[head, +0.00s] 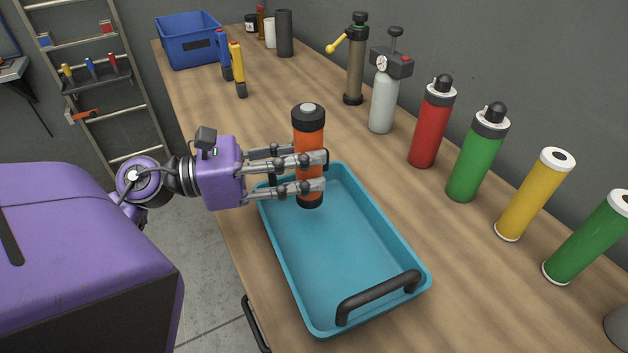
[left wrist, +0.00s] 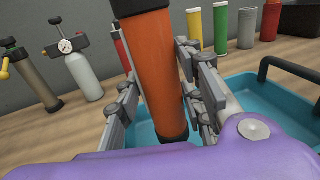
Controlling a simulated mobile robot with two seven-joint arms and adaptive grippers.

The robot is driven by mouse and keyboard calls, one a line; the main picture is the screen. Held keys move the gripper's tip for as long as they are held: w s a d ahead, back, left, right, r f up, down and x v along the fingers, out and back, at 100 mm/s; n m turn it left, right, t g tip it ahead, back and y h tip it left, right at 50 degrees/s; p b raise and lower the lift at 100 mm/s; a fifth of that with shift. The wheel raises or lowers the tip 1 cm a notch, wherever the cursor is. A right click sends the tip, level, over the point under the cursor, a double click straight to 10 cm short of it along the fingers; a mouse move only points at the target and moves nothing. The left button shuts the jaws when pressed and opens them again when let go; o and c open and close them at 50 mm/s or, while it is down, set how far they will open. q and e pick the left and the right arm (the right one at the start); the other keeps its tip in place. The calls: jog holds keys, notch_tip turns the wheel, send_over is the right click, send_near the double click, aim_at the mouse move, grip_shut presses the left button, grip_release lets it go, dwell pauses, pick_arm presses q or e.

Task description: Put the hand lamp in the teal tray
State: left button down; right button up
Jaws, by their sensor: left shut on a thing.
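The hand lamp (head: 309,147) is an orange cylinder with dark ends, held upright. My left gripper (head: 318,172) is shut on its middle, with the fingers on either side of it. The lamp also fills the middle of the left wrist view (left wrist: 162,75). The teal tray (head: 408,248) lies on the bench, with a black handle at its near end. The lamp's lower end shows over the far end of the tray; I cannot tell whether it touches the tray floor. My right gripper is not in view.
A red bottle (head: 430,130), a green bottle (head: 475,160) and yellow and green cylinders stand along the right of the wooden bench (head: 195,105). A pump (head: 356,65) and gauge cylinder (head: 383,100) stand behind. A blue bin (head: 188,45) is at the far left.

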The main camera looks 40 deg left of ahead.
pick_arm(q)
jog(key=shift+w+d+f, duration=0.15)
jog(key=shift+d+f, duration=0.3)
jog(key=shift+f, duration=0.05)
jog(key=shift+w+d+f, duration=0.1)
jog(key=shift+d+f, duration=0.05)
jog(key=shift+f, duration=0.8)
jog(key=shift+d+f, duration=0.15)
jog(key=shift+f, duration=0.75)
jog(key=c, duration=1.2)
grip_release()
jog(key=shift+f, duration=0.1)
jog(key=b+v, duration=0.2)
jog(key=v, duration=0.9)
jog(key=shift+s+a, duration=0.4)
jog(key=shift+s, duration=0.05)
